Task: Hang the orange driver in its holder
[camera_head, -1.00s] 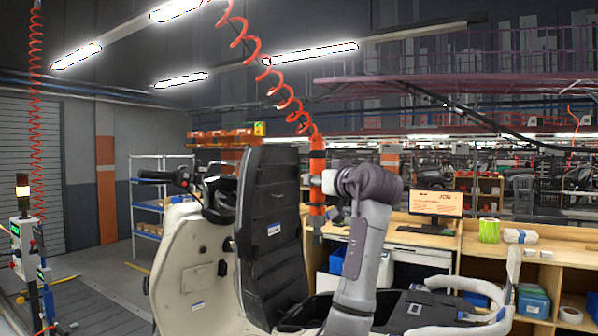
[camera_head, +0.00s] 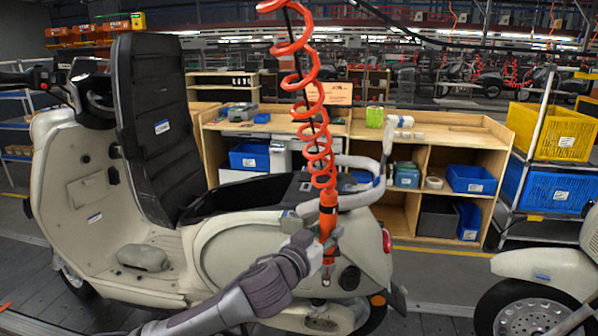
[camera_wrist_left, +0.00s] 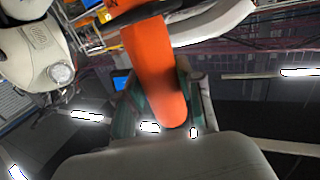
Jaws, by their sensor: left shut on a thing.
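The orange driver (camera_head: 328,212) hangs upright from a red coiled cord (camera_head: 313,110) in the head view, in front of the cream scooter's rear side. My left gripper (camera_head: 326,243) is shut around the driver's body, below the cord end. The driver's dark tip points down beneath the gripper. In the left wrist view the driver (camera_wrist_left: 155,70) lies between the two finger pads of my left gripper (camera_wrist_left: 155,100). I cannot make out the driver's holder in either current view. My right gripper is not in view.
The cream scooter (camera_head: 230,245) with its upright black seat back (camera_head: 155,120) stands close behind my left arm. Another scooter (camera_head: 545,280) is at the right edge. A wooden bench (camera_head: 455,140) and a rack with yellow (camera_head: 555,130) and blue crates (camera_head: 550,187) stand behind.

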